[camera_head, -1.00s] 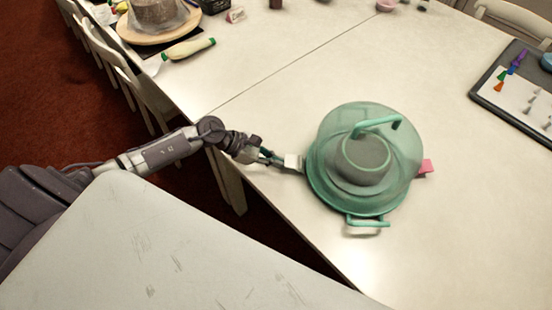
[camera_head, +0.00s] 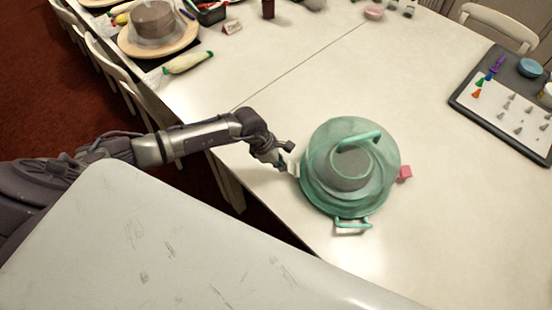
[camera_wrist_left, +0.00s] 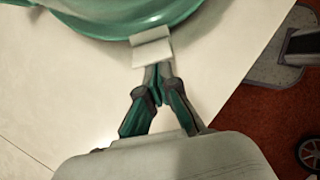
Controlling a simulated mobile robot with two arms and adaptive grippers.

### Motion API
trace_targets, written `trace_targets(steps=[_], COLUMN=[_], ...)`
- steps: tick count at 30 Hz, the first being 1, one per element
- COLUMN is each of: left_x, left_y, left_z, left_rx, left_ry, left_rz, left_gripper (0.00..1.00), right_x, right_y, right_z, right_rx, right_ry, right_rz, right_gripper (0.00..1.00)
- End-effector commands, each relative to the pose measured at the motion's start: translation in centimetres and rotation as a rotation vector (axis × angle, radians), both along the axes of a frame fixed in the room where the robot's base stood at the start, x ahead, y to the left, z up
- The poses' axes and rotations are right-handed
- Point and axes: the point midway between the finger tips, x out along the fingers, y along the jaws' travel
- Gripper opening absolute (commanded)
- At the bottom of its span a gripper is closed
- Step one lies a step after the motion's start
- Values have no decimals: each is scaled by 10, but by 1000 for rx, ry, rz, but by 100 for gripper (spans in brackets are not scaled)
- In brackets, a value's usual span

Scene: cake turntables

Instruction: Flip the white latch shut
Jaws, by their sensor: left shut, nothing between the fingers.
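A round cake carrier with a clear green lid (camera_head: 345,150) stands on the white table, a grey cake visible inside it. The white latch (camera_head: 294,169) is on the carrier's left side in the head view. In the left wrist view the white latch (camera_wrist_left: 152,48) is a bent plate sticking out from the green rim. My left gripper (camera_head: 283,163) is shut and empty. In the wrist view the left gripper's fingertips (camera_wrist_left: 158,73) are at the latch's outer edge, partly behind it; I cannot tell if they touch. My right gripper is not in view.
A pink latch (camera_head: 405,173) sticks out on the carrier's right, and a green side handle (camera_head: 352,223) at its front. A dark tray (camera_head: 470,104) with small pieces lies at the right. A cake on a turntable (camera_head: 188,40) stands far left. Table around the carrier is clear.

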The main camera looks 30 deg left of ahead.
Motion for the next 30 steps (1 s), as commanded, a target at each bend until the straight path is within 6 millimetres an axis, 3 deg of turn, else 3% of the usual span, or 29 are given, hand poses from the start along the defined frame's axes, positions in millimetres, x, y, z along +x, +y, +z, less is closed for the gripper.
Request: trace_targets(steps=[3, 12, 30], left_x=[5, 3, 3], left_y=[-7, -7, -8], left_z=[6, 5, 20], left_rx=[87, 81, 80], left_ry=[37, 41, 40], left_rz=[-3, 1, 0], left_gripper=[0, 0, 0], right_x=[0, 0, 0], right_y=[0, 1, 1], right_z=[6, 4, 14], right_rx=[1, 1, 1], right_ry=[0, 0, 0], right_rz=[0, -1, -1], right_gripper=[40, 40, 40])
